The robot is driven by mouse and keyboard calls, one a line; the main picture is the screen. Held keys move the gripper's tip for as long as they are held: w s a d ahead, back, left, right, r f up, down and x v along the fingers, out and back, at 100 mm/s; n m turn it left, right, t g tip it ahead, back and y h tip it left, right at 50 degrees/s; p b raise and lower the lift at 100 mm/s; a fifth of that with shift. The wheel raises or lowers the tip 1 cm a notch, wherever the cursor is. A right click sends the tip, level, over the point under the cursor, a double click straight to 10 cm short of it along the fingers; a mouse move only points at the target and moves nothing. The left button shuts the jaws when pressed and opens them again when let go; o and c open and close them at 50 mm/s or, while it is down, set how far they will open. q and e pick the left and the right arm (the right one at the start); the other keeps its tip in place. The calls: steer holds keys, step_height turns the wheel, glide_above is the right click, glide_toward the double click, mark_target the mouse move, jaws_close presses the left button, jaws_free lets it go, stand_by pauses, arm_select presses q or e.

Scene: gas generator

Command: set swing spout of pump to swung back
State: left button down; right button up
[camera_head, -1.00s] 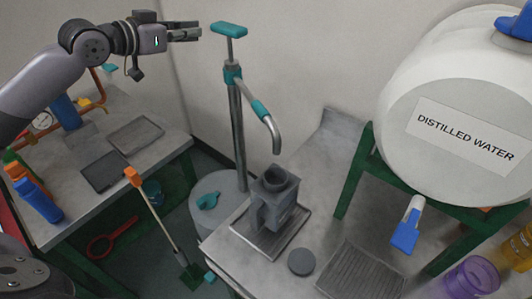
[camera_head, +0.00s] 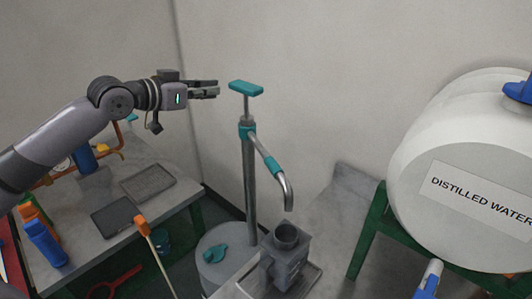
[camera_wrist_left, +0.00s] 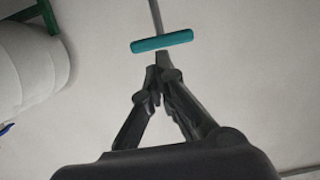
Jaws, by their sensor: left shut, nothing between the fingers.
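The pump (camera_head: 250,190) stands upright on a grey drum, with a teal T-handle (camera_head: 246,88) on top. Its swing spout (camera_head: 273,165) has a teal sleeve and a bent metal end. The spout points forward and right, with its mouth above the grey metal container (camera_head: 286,255). My left gripper (camera_head: 217,87) is shut and empty, level with the T-handle and a short gap to its left. In the left wrist view the shut fingertips (camera_wrist_left: 162,72) point towards the teal handle (camera_wrist_left: 162,41). The spout does not show there. My right gripper is not in view.
A large white distilled water tank (camera_head: 470,180) rests on a green stand (camera_head: 368,235) at right. The left workbench (camera_head: 185,190) holds bottles, dark trays and copper piping. An orange-topped stick (camera_head: 141,225) leans before it. Wall space behind the pump is clear.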

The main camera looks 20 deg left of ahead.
mark_target(274, 167)
arm_select(q)
steer(key=c, duration=2.4)
jaws_free()
